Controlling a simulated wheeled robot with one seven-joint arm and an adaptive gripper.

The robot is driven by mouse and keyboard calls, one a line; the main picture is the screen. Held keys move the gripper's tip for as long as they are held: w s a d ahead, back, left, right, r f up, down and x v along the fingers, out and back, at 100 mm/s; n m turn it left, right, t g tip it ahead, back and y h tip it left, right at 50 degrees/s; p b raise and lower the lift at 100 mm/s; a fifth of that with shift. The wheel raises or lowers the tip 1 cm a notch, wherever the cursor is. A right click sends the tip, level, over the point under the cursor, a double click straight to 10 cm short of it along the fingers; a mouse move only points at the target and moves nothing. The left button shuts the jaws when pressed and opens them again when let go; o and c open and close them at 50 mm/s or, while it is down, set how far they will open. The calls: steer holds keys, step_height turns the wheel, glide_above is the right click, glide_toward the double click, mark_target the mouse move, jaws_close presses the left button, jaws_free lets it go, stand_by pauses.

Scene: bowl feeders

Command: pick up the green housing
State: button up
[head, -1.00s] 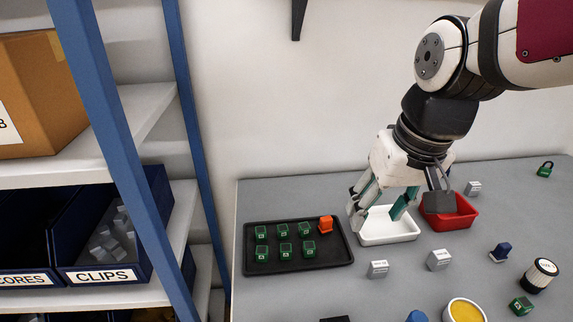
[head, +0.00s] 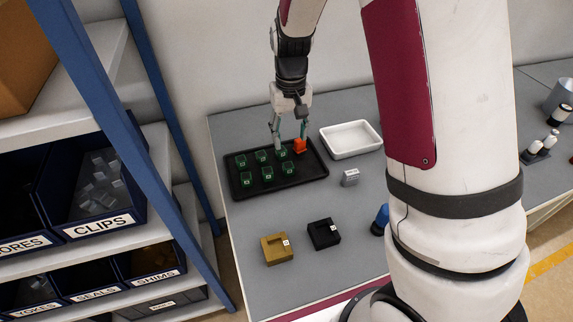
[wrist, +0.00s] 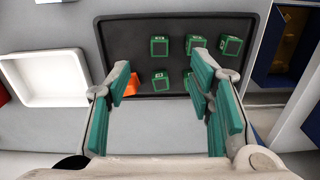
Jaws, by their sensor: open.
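Several green housings stand in two rows on a black tray (head: 240,196). The far-row green housing (head: 282,153) beside an orange housing (head: 299,147) is closest to my gripper (head: 291,145). My gripper is open and empty, pointing down over the tray's far right part. In the wrist view, a green housing (wrist: 160,82) shows between the spread teal fingers (wrist: 160,72), apart from both. The orange housing (wrist: 131,86) is partly hidden by the left finger there. Another green housing (wrist: 189,82) is partly behind the right finger.
A white bin (head: 377,147) stands right of the tray, with a grey block (head: 350,178) in front. A tan block (head: 277,248) and a black block (head: 323,234) lie nearer. A blue-framed shelf with labelled bins (head: 135,212) stands left. My arm hides the table's middle right.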

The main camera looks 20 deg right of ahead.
glide_above(289, 168)
steer(key=f, duration=0.8)
steer(key=shift+s, duration=0.2)
steer(key=shift+w+f+p, duration=0.15)
steer(key=shift+f+p, duration=0.45)
steer(key=shift+f, duration=2.25)
steer(key=c, duration=1.1)
